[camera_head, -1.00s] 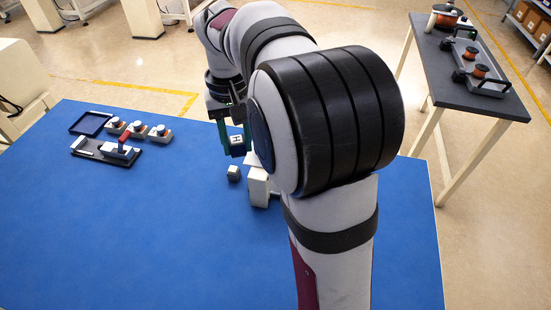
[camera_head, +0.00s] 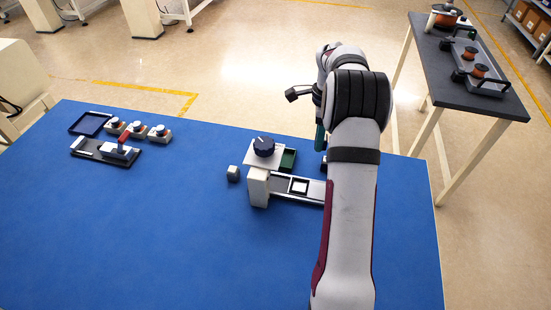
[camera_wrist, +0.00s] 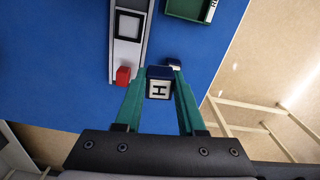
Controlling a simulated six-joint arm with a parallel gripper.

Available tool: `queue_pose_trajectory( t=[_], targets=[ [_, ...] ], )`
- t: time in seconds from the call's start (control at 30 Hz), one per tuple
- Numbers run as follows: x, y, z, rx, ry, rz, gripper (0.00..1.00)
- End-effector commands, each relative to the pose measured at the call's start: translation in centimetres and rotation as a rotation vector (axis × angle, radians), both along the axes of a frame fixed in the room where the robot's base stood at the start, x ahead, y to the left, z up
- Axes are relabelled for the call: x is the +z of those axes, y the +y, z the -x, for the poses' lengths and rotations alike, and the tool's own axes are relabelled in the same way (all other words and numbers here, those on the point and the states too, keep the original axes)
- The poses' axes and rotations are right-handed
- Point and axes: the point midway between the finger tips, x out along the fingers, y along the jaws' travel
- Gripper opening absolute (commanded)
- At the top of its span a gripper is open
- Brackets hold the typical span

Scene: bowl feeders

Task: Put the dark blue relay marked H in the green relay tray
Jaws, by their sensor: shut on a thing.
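My gripper (camera_wrist: 157,88) has green fingers, shut on the dark blue relay marked H (camera_wrist: 158,73). The white H label faces the wrist camera. The relay is above the blue table near the end of a grey rail. The green relay tray (camera_wrist: 187,8) is in the upper right of the wrist view, cut off by the frame, with a white label on its side. In the head view the tray (camera_head: 289,159) is behind the rail, left of my arm. My gripper (camera_head: 320,137) is mostly hidden there by my arm, and the held relay cannot be made out.
A red block (camera_wrist: 123,75) is at the rail's end. The table's front left is clear.

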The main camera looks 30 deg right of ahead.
Motion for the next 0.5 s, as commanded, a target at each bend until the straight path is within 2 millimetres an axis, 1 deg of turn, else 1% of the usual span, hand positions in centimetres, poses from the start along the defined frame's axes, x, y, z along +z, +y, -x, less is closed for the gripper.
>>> queue_pose_trajectory(
  t=[0.03, 0.07, 0.13, 0.17, 0.3, 0.4, 0.5],
  targets=[
    [-0.6, -0.6, 0.1, -0.055, -0.001, -0.001, 0.0],
    [-0.8, -0.9, 0.1, -0.084, -0.001, -0.001, 0.0],
    [-1.7, -0.7, -0.6, -0.118, -0.001, -0.001, 0.0],
    [-2.1, -0.3, -1.2, -0.121, -0.001, -0.001, 0.0],
    [-4.9, 2.1, -5.0, -0.121, 0.0, -0.001, 0.0],
    [-6.5, 3.6, -7.4, -0.12, 0.0, 0.0, 0.0],
    [-7.6, 4.6, -9.0, -0.122, -0.001, 0.0, 0.0]
  ],
)
